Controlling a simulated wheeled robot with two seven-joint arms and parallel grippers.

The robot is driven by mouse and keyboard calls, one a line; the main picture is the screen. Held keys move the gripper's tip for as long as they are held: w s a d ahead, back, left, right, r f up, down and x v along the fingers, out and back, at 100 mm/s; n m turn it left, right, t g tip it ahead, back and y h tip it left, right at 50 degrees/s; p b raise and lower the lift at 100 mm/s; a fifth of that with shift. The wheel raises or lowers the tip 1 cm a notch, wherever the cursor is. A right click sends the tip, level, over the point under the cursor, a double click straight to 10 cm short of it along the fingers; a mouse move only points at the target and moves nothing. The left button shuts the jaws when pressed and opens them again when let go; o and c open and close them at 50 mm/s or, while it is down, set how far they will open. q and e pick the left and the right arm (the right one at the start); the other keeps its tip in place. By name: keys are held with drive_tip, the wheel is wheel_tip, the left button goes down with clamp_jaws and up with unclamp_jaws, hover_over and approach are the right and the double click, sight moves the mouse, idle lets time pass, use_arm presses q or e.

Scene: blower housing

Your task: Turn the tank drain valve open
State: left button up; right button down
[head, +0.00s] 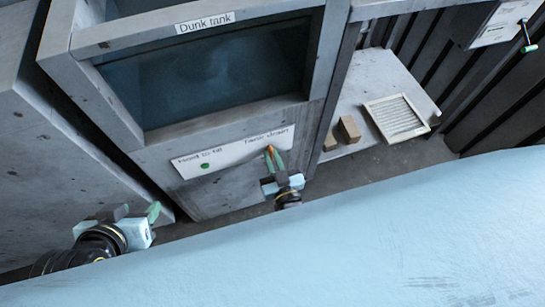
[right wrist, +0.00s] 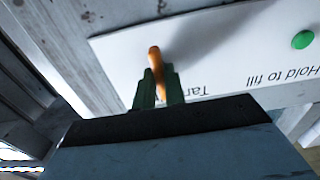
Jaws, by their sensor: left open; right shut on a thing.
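The dunk tank (head: 305,92) stands in the middle of the head view, with dark water behind its frame. A white panel (head: 228,153) on its front carries a green button (head: 205,166) marked "Hold to fill" and, at its right end, an orange valve handle (head: 269,149). In the right wrist view the handle (right wrist: 155,60) sticks out between the green fingers. My right gripper (head: 274,160) is shut on the handle; the fingers hide its lower part. My left gripper (head: 139,213) is open and empty, low on the left, apart from the panel.
A grey shelf (head: 385,75) on the right holds brown blocks (head: 348,129) and a white slatted filter (head: 396,117). A large pale blue surface fills the bottom.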

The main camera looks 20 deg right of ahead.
idle(0.4)
drive_tip(key=c, duration=1.5)
unclamp_jaws()
drive_tip(key=shift+o, duration=0.2)
drive_tip(key=shift+s, duration=0.1)
use_arm(q)
drive_tip(key=s+a+f+g+y+p, duration=0.1)
drive_tip(key=s+a+f+g+p, duration=0.2)
drive_tip(key=s+f, duration=0.3)
drive_tip(key=shift+a+g, duration=0.2)
drive_tip(key=shift+g, duration=0.7)
use_arm(e)
drive_tip(key=s, duration=1.3)
drive_tip(key=shift+s+d, duration=0.15)
drive_tip(key=shift+d, duration=0.1)
